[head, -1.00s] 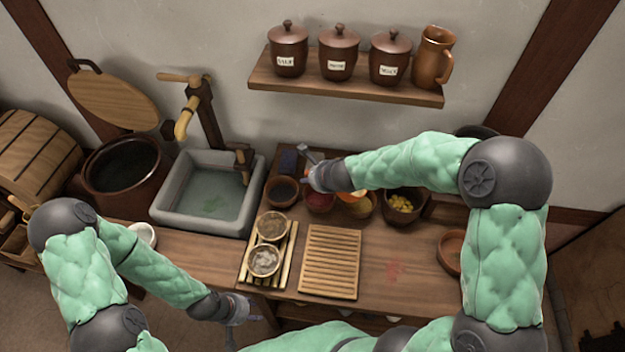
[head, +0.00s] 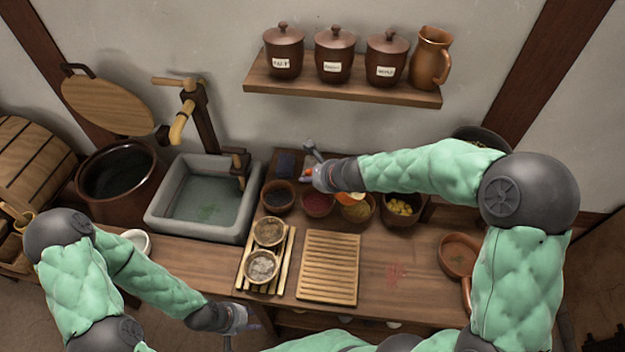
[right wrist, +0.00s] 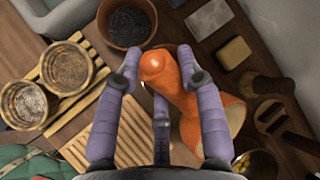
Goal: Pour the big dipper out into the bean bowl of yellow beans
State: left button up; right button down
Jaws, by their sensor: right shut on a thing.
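The big dipper is orange, with a thick rounded handle end and a wide cup. My right gripper (right wrist: 157,65) is shut on the big dipper (right wrist: 196,100). In the head view my right gripper (head: 318,172) is over the back row of bowls, left of the bean bowl, and its fingers are partly hidden. The bean bowl (head: 386,213) is brown and holds yellow beans (head: 402,206). In the right wrist view the beans (right wrist: 256,163) show at the lower right, mostly cut off. What the dipper holds cannot be seen. My left gripper (head: 238,322) looks open and empty at the counter's front edge.
Bowls of dark (head: 279,195) and red (head: 318,205) contents stand left of the bean bowl. A slatted board (head: 330,268) and two round baskets (head: 262,266) lie in front. A stone sink (head: 165,215) is left. A shelf (head: 350,93) with jars hangs behind.

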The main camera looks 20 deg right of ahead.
jog(key=shift+s+d+r+m+t+y+b, duration=0.15)
jog(key=shift+d+r+m+t+y+b, duration=0.1)
jog(key=shift+d+r+y+b, duration=0.45)
jog(key=shift+s+d+r+m+t+y+b, duration=0.2)
jog(key=shift+d+r+y+b, duration=0.25)
jog(key=shift+r+b, duration=0.45)
dwell(0.3)
jog(key=shift+s+d+r+m+t+y+b, duration=0.2)
jog(key=shift+d+r+m+t+y+b, duration=0.15)
jog(key=shift+d+r+y+b, duration=0.4)
jog(key=shift+s+d+r+m+t+y+b, duration=0.25)
jog(key=shift+d+r+y+b, duration=0.3)
jog(key=shift+d+b, duration=0.4)
dwell(0.6)
jog(key=shift+s+d+r+m+t+y+b, duration=0.25)
jog(key=shift+d+r+t+y+b, duration=0.15)
jog(key=shift+d+b, duration=0.25)
jog(key=shift+s+d+r+m+t+y+b, duration=0.1)
jog(key=shift+d+r+m+t+y+b, duration=0.15)
jog(key=shift+d+r+y+b, duration=0.3)
dwell(0.5)
jog(key=shift+s+d+m+t+y+b, duration=0.15)
jog(key=shift+d+m+t+y+b, duration=0.15)
jog(key=shift+d, duration=0.5)
